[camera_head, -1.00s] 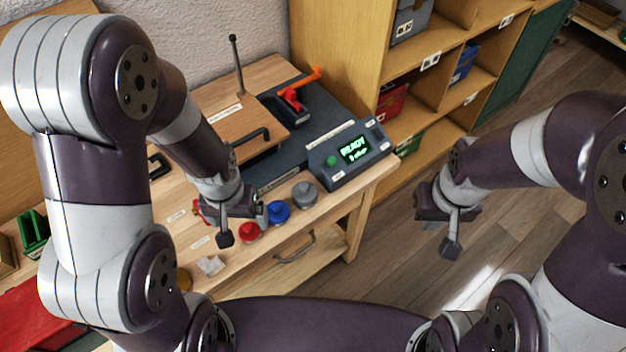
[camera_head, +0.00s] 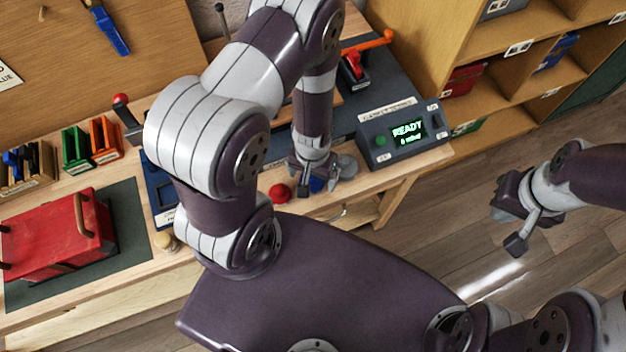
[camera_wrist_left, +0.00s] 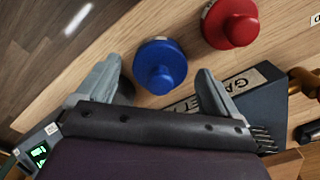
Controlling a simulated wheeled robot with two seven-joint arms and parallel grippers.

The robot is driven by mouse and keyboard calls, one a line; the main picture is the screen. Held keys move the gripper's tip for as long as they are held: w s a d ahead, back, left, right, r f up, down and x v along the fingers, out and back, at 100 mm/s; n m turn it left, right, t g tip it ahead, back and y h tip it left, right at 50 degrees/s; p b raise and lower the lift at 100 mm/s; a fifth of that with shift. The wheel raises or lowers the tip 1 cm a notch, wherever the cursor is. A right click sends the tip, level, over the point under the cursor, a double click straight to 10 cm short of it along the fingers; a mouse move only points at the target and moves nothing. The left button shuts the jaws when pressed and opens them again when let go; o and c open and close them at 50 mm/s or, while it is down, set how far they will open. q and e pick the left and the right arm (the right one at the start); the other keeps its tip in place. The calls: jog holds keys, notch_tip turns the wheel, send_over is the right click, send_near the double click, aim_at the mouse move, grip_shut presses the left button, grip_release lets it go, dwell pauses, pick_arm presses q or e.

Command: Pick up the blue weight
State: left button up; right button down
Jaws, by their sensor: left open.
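The blue weight (camera_wrist_left: 160,66) stands upright on the wooden bench in the left wrist view, its knob facing the camera. My left gripper (camera_wrist_left: 158,78) is open, with one finger on each side of the blue weight and visible gaps; I cannot tell how high it is above the bench. In the head view the blue weight (camera_head: 317,184) is partly hidden behind my left gripper (camera_head: 312,176). My right gripper (camera_head: 513,218) hangs over the floor at the right, away from the bench; its jaw opening is unclear.
A red weight (camera_wrist_left: 230,22) stands close beside the blue one, and a grey weight (camera_head: 347,166) is on the other side. The control box (camera_head: 405,135) reading READY is just behind. A dark labelled box (camera_wrist_left: 262,98) is near one finger. The bench's front edge is close.

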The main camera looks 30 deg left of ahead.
pick_arm(q)
jog(key=shift+s+r, duration=0.15)
jog(key=shift+s, duration=0.15)
jog(key=shift+w+d, duration=0.1)
jog(key=shift+w, duration=0.15)
jog(key=c, duration=1.6)
